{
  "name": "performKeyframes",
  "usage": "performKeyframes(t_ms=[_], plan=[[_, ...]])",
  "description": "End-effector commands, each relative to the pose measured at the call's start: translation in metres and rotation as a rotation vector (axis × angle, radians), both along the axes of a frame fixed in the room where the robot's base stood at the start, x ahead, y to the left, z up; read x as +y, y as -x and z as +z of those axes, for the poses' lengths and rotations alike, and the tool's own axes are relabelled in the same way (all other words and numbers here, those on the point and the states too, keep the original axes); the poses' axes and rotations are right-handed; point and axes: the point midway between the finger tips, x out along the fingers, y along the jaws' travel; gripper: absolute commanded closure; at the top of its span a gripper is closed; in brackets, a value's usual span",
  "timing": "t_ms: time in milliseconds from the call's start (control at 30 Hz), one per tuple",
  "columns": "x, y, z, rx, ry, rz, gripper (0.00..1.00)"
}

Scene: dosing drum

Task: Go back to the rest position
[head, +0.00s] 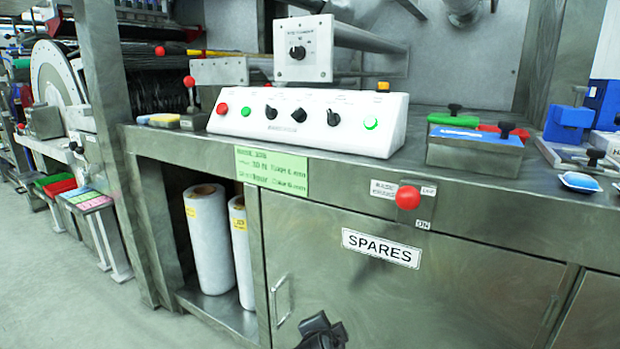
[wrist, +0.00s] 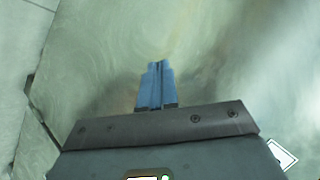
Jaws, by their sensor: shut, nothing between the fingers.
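My gripper (wrist: 155,66) is shut and empty in the wrist view, its two blue fingers together. It points at a plain greenish metal surface (wrist: 90,60), with nothing at the fingertips. In the head view a dark part of my arm shows at the bottom edge, in front of the metal cabinet (head: 470,295) with the SPARES label (head: 381,248). The fingers cannot be made out there.
A white control panel (head: 230,124) with knobs and buttons stands on the bench. A red ball knob (head: 408,198) sticks out from the bench front. White rolls (head: 208,240) stand in an open bay. Open floor (head: 60,300) lies at left.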

Motion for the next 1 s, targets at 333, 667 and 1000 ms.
performKeyframes(t_ms=[333,667,1000], plan=[[-0.096,0.115,-0.075,-0.029,0.231,0.251,1.0],[-0.152,0.246,-0.085,-0.088,0.427,0.45,1.0],[-0.178,0.379,-0.039,-0.167,0.617,0.579,1.0]])
